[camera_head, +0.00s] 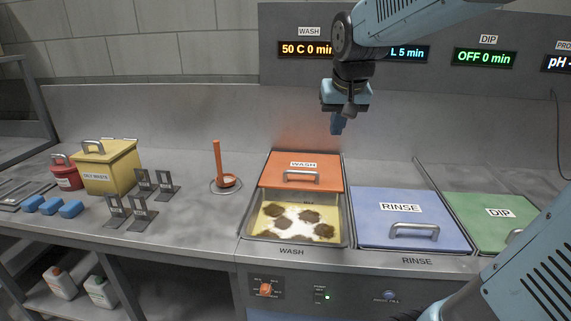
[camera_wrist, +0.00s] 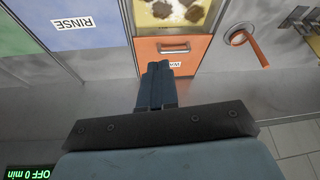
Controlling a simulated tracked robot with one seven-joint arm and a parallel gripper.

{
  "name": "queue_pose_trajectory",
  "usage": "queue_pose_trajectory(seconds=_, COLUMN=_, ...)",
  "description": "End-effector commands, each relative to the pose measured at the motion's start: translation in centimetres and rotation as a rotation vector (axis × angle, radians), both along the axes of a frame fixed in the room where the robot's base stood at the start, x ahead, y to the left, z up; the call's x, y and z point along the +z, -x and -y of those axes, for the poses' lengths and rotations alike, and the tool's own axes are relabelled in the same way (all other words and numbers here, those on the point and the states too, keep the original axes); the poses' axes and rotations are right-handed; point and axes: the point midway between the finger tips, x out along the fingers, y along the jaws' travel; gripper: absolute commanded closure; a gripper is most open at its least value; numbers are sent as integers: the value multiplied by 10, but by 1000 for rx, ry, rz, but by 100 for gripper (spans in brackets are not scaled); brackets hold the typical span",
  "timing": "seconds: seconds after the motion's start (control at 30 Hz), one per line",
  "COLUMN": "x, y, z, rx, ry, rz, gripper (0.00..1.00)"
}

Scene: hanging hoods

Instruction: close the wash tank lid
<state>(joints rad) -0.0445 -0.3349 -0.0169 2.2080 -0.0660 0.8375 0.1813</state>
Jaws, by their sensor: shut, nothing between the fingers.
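The wash tank lid (camera_head: 299,169) is an orange panel with a WASH label and a metal bar handle (camera_head: 301,176). It covers the back half of the wash tank (camera_head: 345,241), and the front half is open, showing yellowish liquid with brown clumps and white foam. In the wrist view the lid (camera_wrist: 186,54) and its handle (camera_wrist: 174,48) lie just beyond my fingertips, with the open tank part above them. My gripper (camera_head: 337,124) is shut and empty, above and behind the lid, apart from it. Its shut fingers also show in the wrist view (camera_wrist: 158,70).
The blue rinse lid (camera_head: 410,218) and green dip lid (camera_head: 490,218) are shut to the right. An orange ladle (camera_head: 218,160) stands left of the tank. A yellow bin (camera_head: 107,165), a red can, blue blocks and metal racks stand further left. Bare counter lies between.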

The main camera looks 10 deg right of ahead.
Motion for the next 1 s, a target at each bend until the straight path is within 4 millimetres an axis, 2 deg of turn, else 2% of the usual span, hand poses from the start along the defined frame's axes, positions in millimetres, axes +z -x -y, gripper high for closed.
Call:
queue_pose_trajectory(seconds=0.03, x=-3, y=-18, z=-1, rx=-10, ry=-1, rz=-10, gripper=100)
queue_pose_trajectory(seconds=0.37, x=-28, y=-129, z=-11, rx=-76, ry=-5, rz=-40, gripper=100)
queue_pose_trajectory(seconds=0.53, x=-53, y=-185, z=-18, rx=-110, ry=-5, rz=-54, gripper=100)
queue_pose_trajectory(seconds=0.7, x=-86, y=-239, z=-26, rx=-142, ry=-3, rz=-67, gripper=100)
queue_pose_trajectory(seconds=0.9, x=-127, y=-290, z=-36, rx=-175, ry=-1, rz=-79, gripper=100)
queue_pose_trajectory(seconds=1.0, x=-142, y=-306, z=-39, rx=-187, ry=0, rz=-81, gripper=100)
